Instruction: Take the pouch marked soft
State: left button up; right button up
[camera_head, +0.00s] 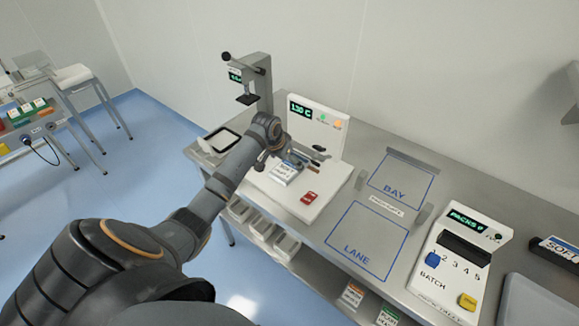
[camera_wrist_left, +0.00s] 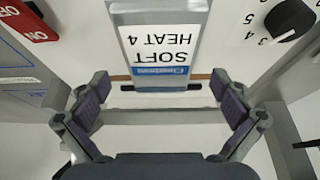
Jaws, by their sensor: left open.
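The pouch marked soft (camera_head: 286,172) lies on the white base of the sealing machine (camera_head: 320,125), just in front of my left gripper. In the left wrist view the pouch (camera_wrist_left: 160,25) shows upside-down text, "SOFT HEAT 4", with a blue strip along its near end. My left gripper (camera_wrist_left: 160,108) is open, with one finger on each side of the pouch's line and the near end just ahead of the fingertips. My right gripper is not in view.
The machine has a red switch (camera_head: 309,197) and a dial (camera_wrist_left: 290,20) beside the pouch. A press stand (camera_head: 262,85) and a black-rimmed tray (camera_head: 221,139) stand to the left. BAY and LANE outlines (camera_head: 368,240) and a batch counter (camera_head: 455,260) lie to the right. The LANE area is clear.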

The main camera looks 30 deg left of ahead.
aim_at(290, 168)
pick_arm(q)
jog(key=shift+x, duration=1.3)
jog(key=shift+r, duration=0.1)
jog(key=c, duration=1.1)
